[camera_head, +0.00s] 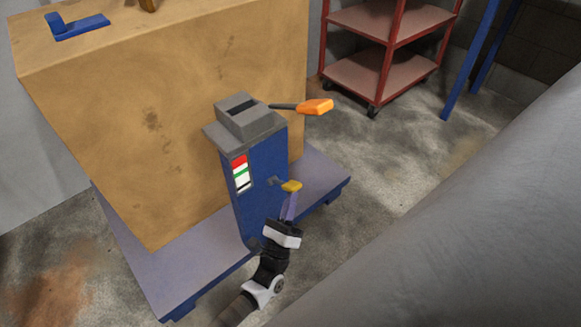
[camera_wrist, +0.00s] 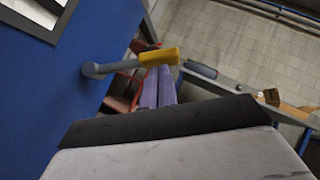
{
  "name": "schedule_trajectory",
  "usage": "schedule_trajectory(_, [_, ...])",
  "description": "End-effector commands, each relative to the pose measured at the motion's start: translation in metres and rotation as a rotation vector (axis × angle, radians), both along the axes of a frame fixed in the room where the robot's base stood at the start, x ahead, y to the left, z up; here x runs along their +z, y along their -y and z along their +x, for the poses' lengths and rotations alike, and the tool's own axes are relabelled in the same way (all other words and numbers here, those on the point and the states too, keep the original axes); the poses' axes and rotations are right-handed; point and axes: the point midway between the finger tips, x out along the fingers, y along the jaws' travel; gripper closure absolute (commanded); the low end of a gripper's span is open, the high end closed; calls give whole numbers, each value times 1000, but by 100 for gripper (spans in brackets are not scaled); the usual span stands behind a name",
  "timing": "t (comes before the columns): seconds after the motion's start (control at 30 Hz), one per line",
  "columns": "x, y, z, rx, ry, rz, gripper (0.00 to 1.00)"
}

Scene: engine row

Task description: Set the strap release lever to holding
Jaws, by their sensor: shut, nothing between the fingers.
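A blue post with a grey head (camera_head: 245,118) stands against a large tan block. An orange-handled lever (camera_head: 313,107) sticks out to the right from its head. A smaller lever with a yellow grip (camera_head: 291,186) sticks out from the post's side; it also shows in the wrist view (camera_wrist: 158,57), on a grey stem. I cannot tell which one is the strap release lever. My gripper (camera_head: 291,197) is shut and empty, its purple fingers (camera_wrist: 158,80) just below the yellow grip. Whether they touch it is unclear.
A red, green and white label (camera_head: 240,172) is on the post. The tan block (camera_head: 150,120) sits on a blue-grey pallet (camera_head: 185,272). A blue bracket (camera_head: 75,25) lies on top. A red shelf cart (camera_head: 360,75) stands behind; the floor to the right is clear.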

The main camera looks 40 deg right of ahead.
Motion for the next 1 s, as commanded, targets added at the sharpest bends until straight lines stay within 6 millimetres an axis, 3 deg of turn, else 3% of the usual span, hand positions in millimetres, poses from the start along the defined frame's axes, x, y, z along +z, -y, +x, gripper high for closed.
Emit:
schedule_trajectory(0.67, [4, -3, 1, 4, 4, -7, 100])
schedule_trajectory(1.0, [-35, -43, -27, 3, 1, 3, 100])
